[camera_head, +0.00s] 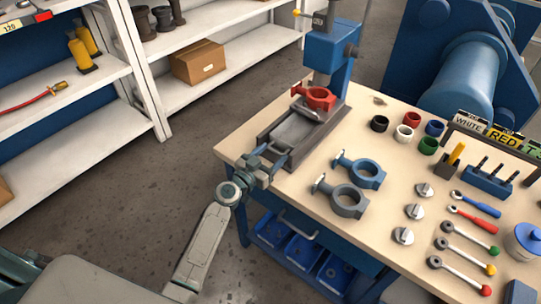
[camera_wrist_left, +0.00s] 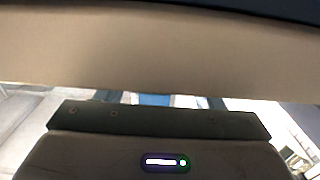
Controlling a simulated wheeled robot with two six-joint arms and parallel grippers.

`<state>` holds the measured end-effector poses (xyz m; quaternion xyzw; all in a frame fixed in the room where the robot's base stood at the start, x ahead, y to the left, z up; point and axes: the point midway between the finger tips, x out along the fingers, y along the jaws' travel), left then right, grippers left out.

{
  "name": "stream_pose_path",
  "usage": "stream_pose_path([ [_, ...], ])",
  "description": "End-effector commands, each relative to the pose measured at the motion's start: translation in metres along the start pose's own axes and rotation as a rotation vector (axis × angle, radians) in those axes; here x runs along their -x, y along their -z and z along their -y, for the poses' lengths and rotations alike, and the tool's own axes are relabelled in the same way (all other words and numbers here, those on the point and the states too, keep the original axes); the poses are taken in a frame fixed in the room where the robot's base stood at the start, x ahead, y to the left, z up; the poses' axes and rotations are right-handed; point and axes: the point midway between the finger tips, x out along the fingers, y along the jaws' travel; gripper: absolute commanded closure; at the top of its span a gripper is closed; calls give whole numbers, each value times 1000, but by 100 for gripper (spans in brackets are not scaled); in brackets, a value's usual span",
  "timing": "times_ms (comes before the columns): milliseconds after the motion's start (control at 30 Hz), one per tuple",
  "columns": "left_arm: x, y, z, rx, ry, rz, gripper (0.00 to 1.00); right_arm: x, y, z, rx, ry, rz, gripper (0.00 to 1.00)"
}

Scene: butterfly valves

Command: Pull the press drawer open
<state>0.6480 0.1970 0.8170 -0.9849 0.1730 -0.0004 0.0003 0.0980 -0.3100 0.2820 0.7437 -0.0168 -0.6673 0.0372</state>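The blue press (camera_head: 325,55) stands at the back of the workbench. A red valve body (camera_head: 316,97) sits under its ram. The grey press drawer (camera_head: 296,130) lies at its base, its front end towards my left arm and looking closed. My left gripper (camera_head: 268,160) is at the front of this drawer, close to its handle. Whether it touches or grips the handle is unclear, as the fingers blend with the drawer front. In the left wrist view the dark gripper body fills the bottom and a beige surface hides the handle. My right gripper is not in view.
Shelves with a cardboard box (camera_head: 198,62) stand at left. The floor between is clear.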

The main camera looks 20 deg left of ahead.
Motion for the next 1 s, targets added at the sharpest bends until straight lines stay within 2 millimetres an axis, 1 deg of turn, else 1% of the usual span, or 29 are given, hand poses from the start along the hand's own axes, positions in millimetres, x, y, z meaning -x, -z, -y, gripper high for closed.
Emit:
stream_pose_path([
  [133, 2, -1, -1, 3, -1, 1, 80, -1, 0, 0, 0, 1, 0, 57],
  [233, 7, -3, -1, 2, -1, 2, 80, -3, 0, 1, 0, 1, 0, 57],
  [367, 24, -4, -1, 1, -2, 3, 80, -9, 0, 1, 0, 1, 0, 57],
  [400, 31, -5, -1, 1, -2, 4, 80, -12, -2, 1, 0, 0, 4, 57],
  [433, 36, -5, -1, 0, -2, 4, 80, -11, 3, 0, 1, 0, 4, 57],
  [500, 52, -6, -1, 0, -3, 4, 80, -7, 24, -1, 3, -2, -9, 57],
  [633, 84, -7, -1, 0, -4, 5, 80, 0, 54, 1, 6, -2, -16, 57],
  [800, 123, -7, -2, 0, -5, 6, 80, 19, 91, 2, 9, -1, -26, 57],
  [900, 144, -6, -2, 0, -5, 6, 80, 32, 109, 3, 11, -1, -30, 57],
  [1000, 161, -5, -2, 2, -5, 6, 80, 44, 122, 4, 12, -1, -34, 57],
])
